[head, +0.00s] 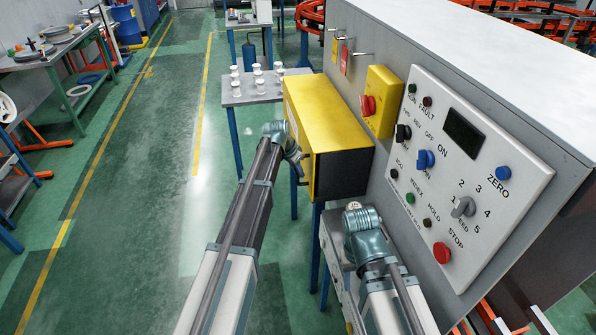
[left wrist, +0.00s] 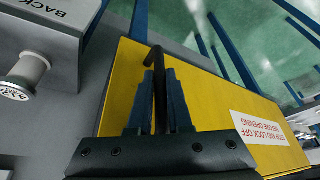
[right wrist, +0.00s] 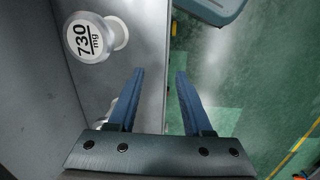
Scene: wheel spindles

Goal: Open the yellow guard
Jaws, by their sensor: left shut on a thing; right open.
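The yellow guard (head: 325,112) is a box-shaped cover on the side of the grey machine cabinet, with a dark face toward me. In the left wrist view its yellow panel (left wrist: 215,95) carries a white and red warning label and a dark bar handle (left wrist: 158,62). My left gripper (head: 300,165) is at the guard's near left edge. Its fingers (left wrist: 153,85) are shut on the handle. My right gripper (head: 352,212) is low beside the cabinet, nearer to me than the guard. Its fingers (right wrist: 158,75) are open with nothing between them.
A control panel (head: 470,170) and a yellow box with a red switch (head: 383,100) are on the cabinet. A table (head: 250,95) with several white pieces stands behind the guard.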

